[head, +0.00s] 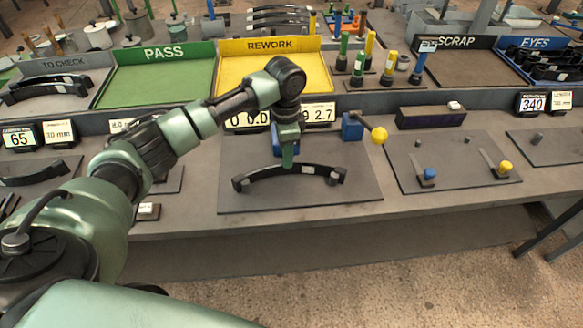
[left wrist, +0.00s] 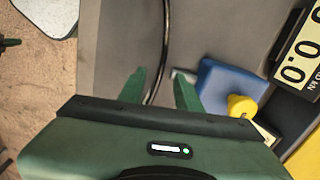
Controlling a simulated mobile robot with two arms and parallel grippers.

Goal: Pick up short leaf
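A dark, curved leaf (head: 258,178) with a small pale label lies on a grey plate (head: 350,194) at the middle of the bench. My left gripper (head: 288,160) points down over the middle of this leaf. In the left wrist view its two green fingers (left wrist: 160,84) stand apart, and the thin dark edge of the leaf (left wrist: 165,40) runs between them. A gap shows beside the leaf, so the gripper is open. The gripper hides a small part of the leaf in the head view. My right gripper is not in view.
A blue block with a yellow-knobbed lever (head: 353,126) stands just right of the gripper, close to the right finger in the wrist view. Number displays (head: 318,113) stand behind. Behind them are the green PASS tray (head: 150,82) and yellow REWORK tray (head: 240,75).

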